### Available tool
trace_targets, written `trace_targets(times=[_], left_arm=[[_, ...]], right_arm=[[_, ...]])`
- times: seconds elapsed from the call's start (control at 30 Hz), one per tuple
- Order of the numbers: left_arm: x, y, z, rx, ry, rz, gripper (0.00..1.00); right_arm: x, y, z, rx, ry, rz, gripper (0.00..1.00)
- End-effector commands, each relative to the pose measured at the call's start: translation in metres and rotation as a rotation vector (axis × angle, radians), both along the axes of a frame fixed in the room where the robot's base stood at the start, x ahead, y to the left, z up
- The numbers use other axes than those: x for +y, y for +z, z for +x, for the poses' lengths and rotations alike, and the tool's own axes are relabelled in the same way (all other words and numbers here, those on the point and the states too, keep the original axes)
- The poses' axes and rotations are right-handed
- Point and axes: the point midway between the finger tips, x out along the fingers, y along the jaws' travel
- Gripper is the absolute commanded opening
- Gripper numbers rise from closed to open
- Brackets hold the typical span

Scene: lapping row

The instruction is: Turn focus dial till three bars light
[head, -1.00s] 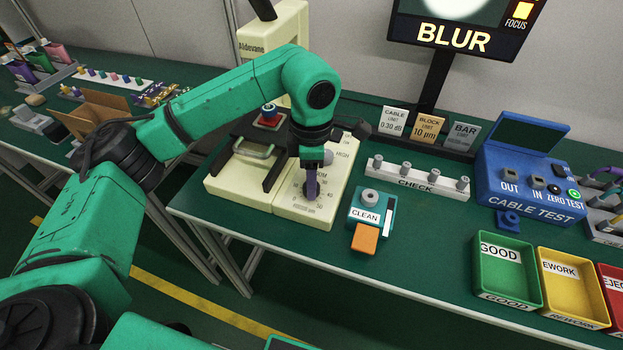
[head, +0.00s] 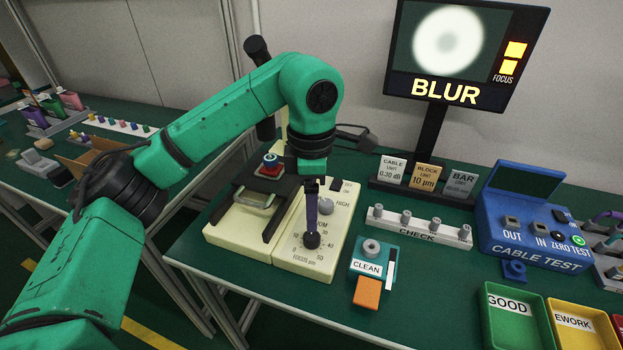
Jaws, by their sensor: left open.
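The focus dial (head: 312,240) is a small black knob on the cream microscope base (head: 288,262), inside a printed scale marked FOCUS µm. My left gripper (head: 311,226) is open and points straight down, its purple finger right over the dial. I cannot tell whether it touches the knob. The monitor (head: 398,75) shows a blurry pale disc, the word BLUR (head: 445,92) and two lit yellow focus bars (head: 512,58) at its right side. My right gripper is not in view.
Right of the base stand a teal CLEAN unit (head: 388,262) with an orange pad, a white CHECK strip (head: 420,238) and a blue CABLE TEST box (head: 540,235). GOOD (head: 512,335) and REWORK (head: 575,335) trays sit at the front right. Green table is clear before the CLEAN unit.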

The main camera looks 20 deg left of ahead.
Motion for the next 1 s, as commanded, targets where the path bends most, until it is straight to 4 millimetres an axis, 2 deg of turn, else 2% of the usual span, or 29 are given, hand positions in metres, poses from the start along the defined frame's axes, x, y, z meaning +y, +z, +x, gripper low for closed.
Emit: trace_targets(times=[0.1, 0.2, 0.37, 0.77, 0.87, 1.0], left_arm=[[0.000, 0.039, 0.001, -0.006, 0.001, 0.001, 0.74], [0.000, 0.060, 0.000, -0.004, 0.001, 0.000, 0.74], [0.000, 0.071, 0.000, -0.002, 0.001, 0.000, 0.74], [0.000, 0.071, 0.000, -0.001, 0.000, -0.001, 0.74], [0.000, 0.085, 0.000, -0.001, 0.000, -0.001, 0.74], [0.000, 0.118, 0.000, -0.001, 0.000, -0.001, 0.74]], right_arm=[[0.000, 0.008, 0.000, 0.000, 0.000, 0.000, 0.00], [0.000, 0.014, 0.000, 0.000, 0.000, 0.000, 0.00], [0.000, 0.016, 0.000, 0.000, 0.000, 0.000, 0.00], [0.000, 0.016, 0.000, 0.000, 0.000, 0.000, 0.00], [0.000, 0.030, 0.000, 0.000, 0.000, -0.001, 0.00], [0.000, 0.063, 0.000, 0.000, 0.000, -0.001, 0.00]])
